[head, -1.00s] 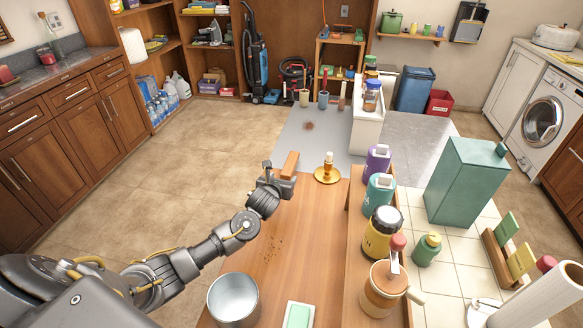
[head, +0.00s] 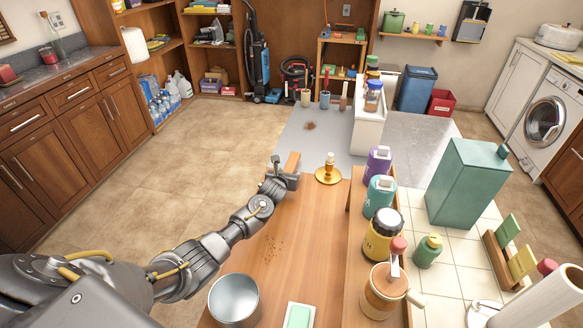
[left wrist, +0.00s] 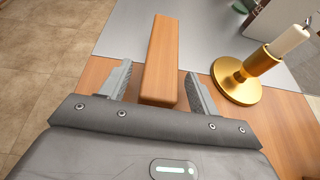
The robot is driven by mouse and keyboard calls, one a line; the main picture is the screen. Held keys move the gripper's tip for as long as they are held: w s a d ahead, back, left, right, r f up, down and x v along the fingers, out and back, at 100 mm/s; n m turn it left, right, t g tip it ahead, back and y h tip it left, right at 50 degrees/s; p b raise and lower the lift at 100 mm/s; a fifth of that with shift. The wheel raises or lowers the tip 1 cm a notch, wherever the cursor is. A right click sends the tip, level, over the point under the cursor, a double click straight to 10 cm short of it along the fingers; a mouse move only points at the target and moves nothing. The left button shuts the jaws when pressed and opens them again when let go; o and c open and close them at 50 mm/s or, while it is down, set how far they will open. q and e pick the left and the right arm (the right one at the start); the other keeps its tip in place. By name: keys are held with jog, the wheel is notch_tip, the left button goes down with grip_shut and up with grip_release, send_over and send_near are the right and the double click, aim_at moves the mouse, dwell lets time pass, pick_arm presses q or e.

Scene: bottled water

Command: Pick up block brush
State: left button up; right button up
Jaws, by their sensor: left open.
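The block brush is a plain wooden block (head: 293,162) at the far left end of the wooden table. It also shows in the left wrist view (left wrist: 161,55) as a long brown bar; no bristles can be seen. My left gripper (head: 284,172) is open at the block. In the left wrist view, one finger of the gripper (left wrist: 157,72) is on each side of the block's near end, with a visible gap on both sides. I cannot tell how the block rests beneath. My right gripper is not in view.
A brass candle holder (head: 328,174) stands just right of the block and close to the right finger. A metal pot (head: 234,300) and a green block on a white dish (head: 299,316) are nearer. Bottles, including a purple one (head: 378,160), line the raised shelf at right.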

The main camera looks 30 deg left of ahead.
pick_arm(q)
jog(key=c, duration=1.1)
jog(key=shift+r, duration=0.1)
jog(key=shift+a+r, duration=0.1)
jog(key=shift+r, duration=0.55)
jog(key=s+a+r, duration=0.1)
jog(key=s+r, duration=0.2)
jog(key=s, duration=0.1)
jog(key=s+a+r+b, duration=0.1)
jog(key=s+a+r, duration=0.1)
jog(key=s+r, duration=0.2)
jog(key=s+a+r, duration=0.2)
jog(key=s+r, duration=0.2)
jog(key=s, duration=0.1)
jog(key=shift+r, duration=0.25)
